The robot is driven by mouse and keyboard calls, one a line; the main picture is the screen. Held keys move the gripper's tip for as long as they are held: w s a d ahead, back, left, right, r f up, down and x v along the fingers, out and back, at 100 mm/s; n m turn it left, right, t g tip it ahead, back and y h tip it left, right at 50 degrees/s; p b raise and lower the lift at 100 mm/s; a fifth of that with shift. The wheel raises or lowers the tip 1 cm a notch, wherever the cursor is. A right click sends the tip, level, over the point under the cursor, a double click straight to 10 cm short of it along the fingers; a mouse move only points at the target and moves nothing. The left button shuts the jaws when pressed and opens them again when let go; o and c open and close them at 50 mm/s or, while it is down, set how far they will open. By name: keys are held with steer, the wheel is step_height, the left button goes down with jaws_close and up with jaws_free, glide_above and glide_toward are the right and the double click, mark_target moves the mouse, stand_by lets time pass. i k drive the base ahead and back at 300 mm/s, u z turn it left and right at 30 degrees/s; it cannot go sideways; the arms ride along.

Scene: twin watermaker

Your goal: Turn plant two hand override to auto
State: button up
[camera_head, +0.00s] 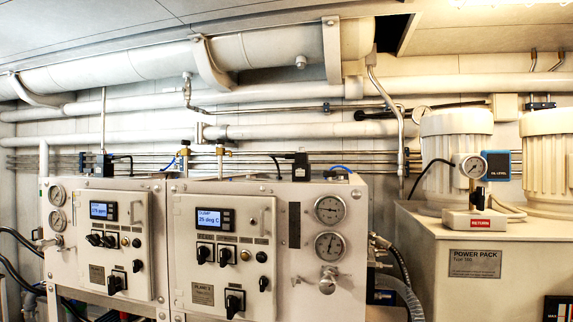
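Two grey watermaker cabinets stand side by side at the lower left. The right cabinet (245,193) has a plate (203,294) that seems to read "PLANT 2", though it is small and blurred. Its panel carries a lit display (214,219) reading about "25 deg C". Below the display are two black rotary switches, a left one (204,253) and a right one (225,256). A larger black switch (234,302) sits at the panel's bottom, with a black knob (263,284) above right. Switch labels are too small to read, so I cannot tell which is the hand override or its position. My gripper is not in view.
The left cabinet (75,190) has a similar panel with a lit display (103,210). Two gauges (329,210) and a fitting (327,281) are right of plant two's panel. Hoses (400,285) hang beside the power pack (480,240). Pipes run overhead.

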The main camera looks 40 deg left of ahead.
mark_target(331, 174)
steer(key=u, duration=1.4)
